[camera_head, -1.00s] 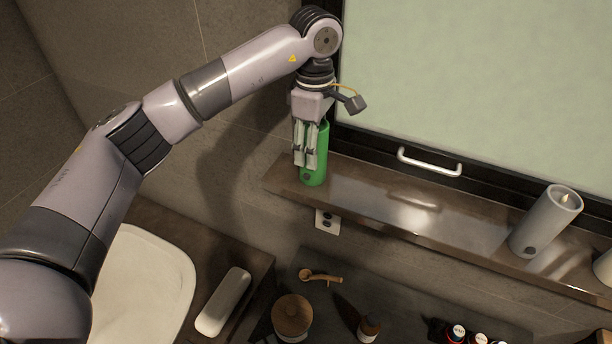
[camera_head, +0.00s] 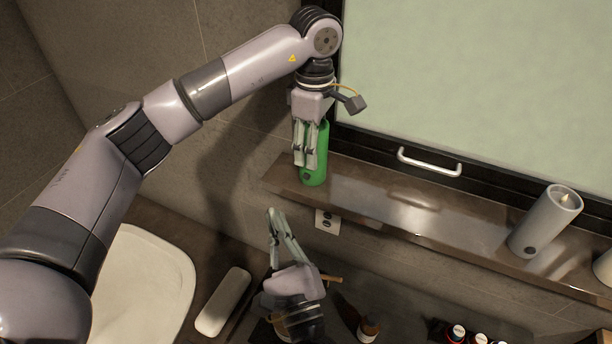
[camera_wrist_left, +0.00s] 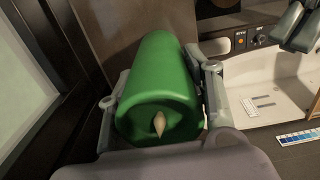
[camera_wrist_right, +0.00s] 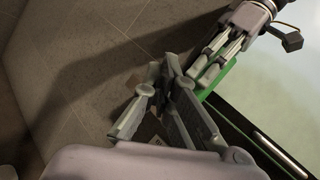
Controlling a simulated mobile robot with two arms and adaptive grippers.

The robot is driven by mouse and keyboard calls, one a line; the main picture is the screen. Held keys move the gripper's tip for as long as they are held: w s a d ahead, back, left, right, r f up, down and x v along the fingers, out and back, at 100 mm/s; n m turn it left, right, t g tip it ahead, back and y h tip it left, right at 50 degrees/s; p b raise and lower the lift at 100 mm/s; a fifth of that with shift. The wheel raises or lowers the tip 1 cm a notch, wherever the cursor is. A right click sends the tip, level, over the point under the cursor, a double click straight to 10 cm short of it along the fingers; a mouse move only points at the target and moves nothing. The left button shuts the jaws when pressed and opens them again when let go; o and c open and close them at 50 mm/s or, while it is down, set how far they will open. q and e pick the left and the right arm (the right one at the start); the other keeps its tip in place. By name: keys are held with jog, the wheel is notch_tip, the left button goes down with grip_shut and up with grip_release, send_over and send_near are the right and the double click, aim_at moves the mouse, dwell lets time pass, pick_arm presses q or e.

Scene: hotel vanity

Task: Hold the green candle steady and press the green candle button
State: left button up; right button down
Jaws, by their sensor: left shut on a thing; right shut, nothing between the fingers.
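The green candle (camera_head: 319,160) stands upright at the left end of the brown shelf. My left gripper (camera_head: 306,160) is shut on the candle from above. In the left wrist view the candle (camera_wrist_left: 160,75) lies between the two fingers, its wick end close to the camera. The dark round button (camera_head: 306,177) shows low on the candle's front. My right gripper (camera_head: 272,214) is shut and empty, below and to the left of the candle in the head view, apart from it. In the right wrist view its fingertips (camera_wrist_right: 160,75) meet, with part of the candle (camera_wrist_right: 217,77) beyond them.
The shelf (camera_head: 375,200) is bare between the green candle and a grey candle (camera_head: 545,222) at the right. A wall outlet (camera_head: 327,221) sits under the shelf. Below are a sink (camera_head: 140,285), a white oblong box (camera_head: 223,302) and several small bottles.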

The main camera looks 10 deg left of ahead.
aim_at(306, 177)
jog(key=shift+w+d, duration=0.3)
jog(key=shift+w, duration=1.15)
jog(key=shift+w+d, duration=0.25)
jog(key=shift+w, duration=1.2)
jog(key=shift+w+d, duration=0.3)
jog(key=shift+w, duration=1.15)
jog(key=shift+w, duration=0.15)
jog(key=shift+w, duration=0.2)
jog(key=shift+w+d, duration=0.15)
jog(key=shift+w, duration=0.25)
jog(key=shift+s+a, duration=0.2)
jog(key=shift+s, duration=0.65)
